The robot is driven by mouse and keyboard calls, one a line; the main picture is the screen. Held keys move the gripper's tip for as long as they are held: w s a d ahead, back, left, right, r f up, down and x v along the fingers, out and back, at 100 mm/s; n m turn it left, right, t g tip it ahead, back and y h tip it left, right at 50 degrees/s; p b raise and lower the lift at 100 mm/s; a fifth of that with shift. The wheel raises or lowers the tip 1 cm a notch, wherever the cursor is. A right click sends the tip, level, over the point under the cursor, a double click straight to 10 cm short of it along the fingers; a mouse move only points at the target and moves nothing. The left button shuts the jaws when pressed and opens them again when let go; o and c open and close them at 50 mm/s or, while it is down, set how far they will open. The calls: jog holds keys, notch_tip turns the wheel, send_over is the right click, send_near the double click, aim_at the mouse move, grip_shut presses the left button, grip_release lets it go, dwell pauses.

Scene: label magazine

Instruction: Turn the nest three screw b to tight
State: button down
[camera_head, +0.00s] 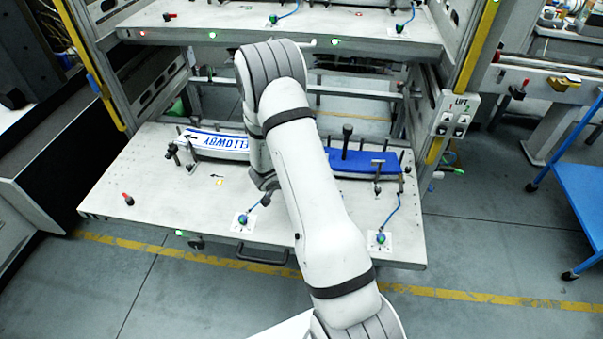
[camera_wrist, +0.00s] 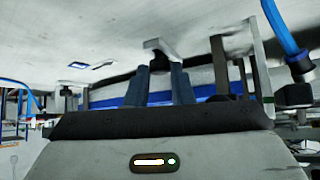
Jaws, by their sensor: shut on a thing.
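My gripper (camera_wrist: 160,72) shows in the wrist view with its two grey-blue fingers shut around a small grey T-shaped screw handle (camera_wrist: 159,47). The handle's bar sits at the fingertips. In the head view my arm covers the gripper and this handle, so I cannot tell from the picture which screw it is or how tight. A further clamp screw (camera_head: 172,151) stands left of the white label stack with blue lettering (camera_head: 221,145).
The pulled-out lower shelf (camera_head: 150,185) carries the stacks, upright posts and blue cables with green-topped fittings (camera_head: 381,238). An upper shelf (camera_head: 215,22) hangs close behind my arm. Yellow-striped frame uprights stand at both sides. A blue cart (camera_head: 580,185) stands at right; floor in front is clear.

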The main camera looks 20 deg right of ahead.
dwell(0.4)
jog(key=c, duration=1.3)
grip_release()
jog(key=shift+o, duration=0.2)
jog(key=shift+w+r+p, duration=0.1)
jog(key=shift+r+p, duration=0.05)
jog(key=shift+p, duration=0.15)
